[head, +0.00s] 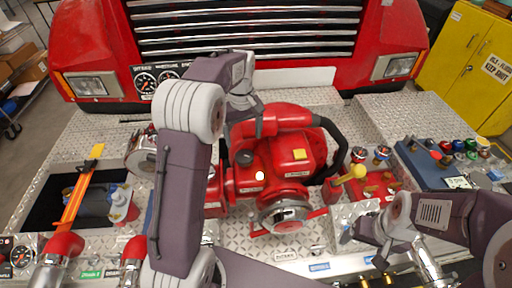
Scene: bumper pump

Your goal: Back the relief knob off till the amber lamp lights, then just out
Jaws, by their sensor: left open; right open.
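The red pump (285,150) sits on the diamond-plate bumper in the head view. A dark round knob (245,158) stands on its left part; I take it for the relief knob, but its label is too small to read. A bright whitish dot (259,175) shows just below right of it; I cannot tell whether it is a lamp. My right gripper (367,236) is open and empty, right of the pump's round cap.
A yellow-ball lever (356,172) stands right of the pump. The chrome grille (245,30) is behind. My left arm hides part of the bumper.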

